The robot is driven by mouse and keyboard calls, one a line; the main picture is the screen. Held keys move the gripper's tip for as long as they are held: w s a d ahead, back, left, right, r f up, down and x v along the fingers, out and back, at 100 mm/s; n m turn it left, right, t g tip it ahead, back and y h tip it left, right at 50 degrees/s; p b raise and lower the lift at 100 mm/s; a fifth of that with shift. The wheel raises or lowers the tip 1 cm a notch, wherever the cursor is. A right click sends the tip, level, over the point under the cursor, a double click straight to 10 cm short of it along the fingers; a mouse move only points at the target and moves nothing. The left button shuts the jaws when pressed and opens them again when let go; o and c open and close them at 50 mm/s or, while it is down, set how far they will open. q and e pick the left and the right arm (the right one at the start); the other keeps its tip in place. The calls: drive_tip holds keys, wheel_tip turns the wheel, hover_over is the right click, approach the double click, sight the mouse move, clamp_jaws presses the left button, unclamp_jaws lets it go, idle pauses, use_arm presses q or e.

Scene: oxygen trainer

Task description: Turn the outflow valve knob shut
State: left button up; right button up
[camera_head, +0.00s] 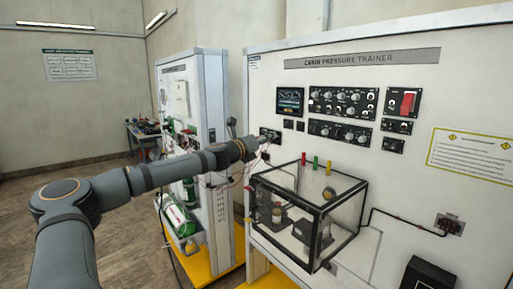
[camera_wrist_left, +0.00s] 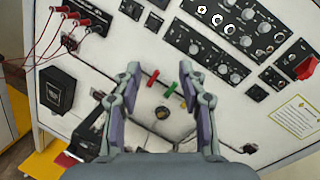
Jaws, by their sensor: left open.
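The knob that looks most like the outflow valve knob is a small round amber-brown one (camera_head: 329,193) on the clear black-framed box; I cannot read a label on it. A round brownish part (camera_wrist_left: 163,112), perhaps the same knob, shows between my fingers in the left wrist view. My left gripper (camera_head: 261,143) is at the left part of the white trainer panel, up and left of the box. In the left wrist view its two fingers (camera_wrist_left: 162,74) are spread apart with nothing held between them. My right gripper is not in view.
The clear box (camera_head: 318,212) juts from the panel, with red, green and yellow upright tabs (camera_head: 316,167) above it. Black control panels (camera_head: 342,102) lie higher up. Red wires hang from posts (camera_wrist_left: 85,22). A second cabinet (camera_head: 212,100) stands left. A black box (camera_head: 428,274) sits lower right.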

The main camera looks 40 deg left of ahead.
use_arm(q)
drive_tip(key=shift+a+f+n+y, duration=0.3)
drive_tip(key=shift+a+f+n, duration=0.5)
drive_tip(key=shift+a+f, duration=0.55)
drive_tip(key=shift+s+d, duration=0.15)
drive_tip(key=shift+f, duration=0.1)
